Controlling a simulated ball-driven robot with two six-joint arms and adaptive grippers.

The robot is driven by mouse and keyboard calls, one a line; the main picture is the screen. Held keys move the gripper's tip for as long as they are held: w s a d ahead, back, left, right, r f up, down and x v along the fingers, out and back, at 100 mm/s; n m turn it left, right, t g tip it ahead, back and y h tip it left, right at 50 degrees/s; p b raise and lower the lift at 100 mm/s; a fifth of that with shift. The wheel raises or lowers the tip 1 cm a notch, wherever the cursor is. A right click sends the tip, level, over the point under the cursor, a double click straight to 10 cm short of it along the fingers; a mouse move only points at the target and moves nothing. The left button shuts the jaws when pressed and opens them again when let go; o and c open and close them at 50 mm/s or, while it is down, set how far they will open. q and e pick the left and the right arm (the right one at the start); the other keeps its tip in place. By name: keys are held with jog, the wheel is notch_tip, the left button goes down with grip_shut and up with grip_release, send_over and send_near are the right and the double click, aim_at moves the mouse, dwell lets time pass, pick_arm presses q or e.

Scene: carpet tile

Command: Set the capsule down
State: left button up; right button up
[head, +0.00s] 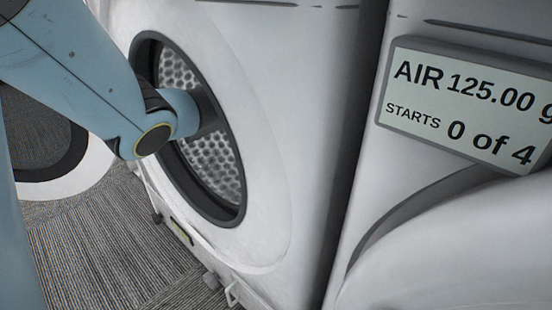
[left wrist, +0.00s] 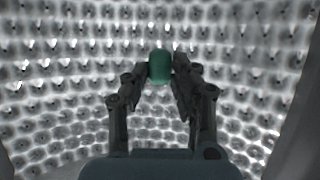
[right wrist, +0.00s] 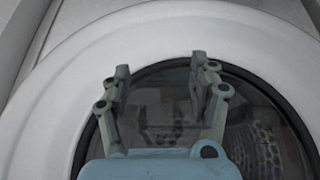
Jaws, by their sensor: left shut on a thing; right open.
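The green capsule (left wrist: 159,66) is between the fingertips of my left gripper (left wrist: 162,80), which is shut on it. In the left wrist view both are inside a perforated metal drum (left wrist: 60,85), with dimpled wall all around. Whether the capsule touches the wall cannot be told. In the head view my left arm reaches through the round opening of a white machine (head: 265,130); the drum (head: 215,165) shows inside, and the gripper and capsule are hidden. My right gripper (right wrist: 160,68) is open and empty, before a round dark glass with a white surround (right wrist: 55,110).
The dark rim (head: 232,218) of the opening surrounds my left arm. An open round door (head: 75,185) stands at the left. A second white machine (head: 430,220) on the right carries a display (head: 465,105) reading "AIR 125.00 g" and "STARTS 0 of 4". Grey carpet (head: 100,250) shows below.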

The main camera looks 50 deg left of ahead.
pick_arm(q)
notch_tip(320, 180, down, 4)
jog(key=shift+s+r+b, duration=0.1)
jog(key=shift+b, duration=0.9)
jog(key=shift+f+b, duration=0.7)
jog(key=shift+f, duration=0.15)
pick_arm(e)
notch_tip(320, 180, down, 5)
jog(key=t, duration=0.5)
pick_arm(q)
notch_tip(320, 180, down, 3)
jog(key=shift+r+b, duration=0.1)
jog(key=shift+b, duration=1)
jog(key=shift+r, duration=0.1)
pick_arm(e)
jog(key=w+a+r+t+y, duration=0.1)
jog(key=w+r+t, duration=0.3)
jog(key=r, duration=0.1)
jog(key=shift+r+n, duration=0.25)
jog(key=shift+n, duration=0.15)
jog(key=shift+w+a, duration=0.1)
pick_arm(q)
jog(key=o, duration=0.9)
